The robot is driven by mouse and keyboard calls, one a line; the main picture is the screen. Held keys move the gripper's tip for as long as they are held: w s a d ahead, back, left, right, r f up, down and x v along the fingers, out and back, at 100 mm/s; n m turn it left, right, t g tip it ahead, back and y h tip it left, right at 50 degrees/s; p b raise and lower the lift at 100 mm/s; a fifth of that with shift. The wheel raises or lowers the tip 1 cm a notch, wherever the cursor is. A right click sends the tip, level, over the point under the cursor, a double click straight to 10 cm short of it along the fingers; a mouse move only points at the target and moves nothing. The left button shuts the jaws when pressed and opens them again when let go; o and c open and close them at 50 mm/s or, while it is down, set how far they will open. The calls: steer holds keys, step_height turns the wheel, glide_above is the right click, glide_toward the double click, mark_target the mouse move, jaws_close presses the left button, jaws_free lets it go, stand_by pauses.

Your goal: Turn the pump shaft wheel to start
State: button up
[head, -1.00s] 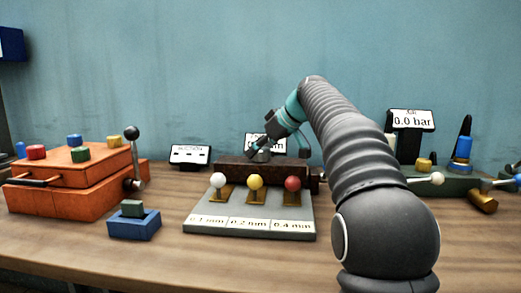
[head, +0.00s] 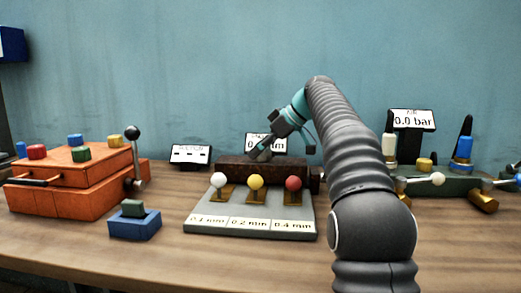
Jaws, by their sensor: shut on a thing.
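No pump shaft wheel shows clearly; the gripper and arm hide part of this area. The block's right end carries a short dark fitting (head: 316,179), partly beside my arm.
A grey plate (head: 250,213) with white, yellow and red knobs lies in front of the block. An orange box (head: 66,195) with a black-balled lever stands left. A blue holder (head: 135,226) sits nearby.

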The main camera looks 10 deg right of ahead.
steer(key=o, duration=1.2)
steer(key=shift+f, duration=0.1)
steer(key=shift+c, duration=0.2)
steer(key=shift+v, duration=3.75)
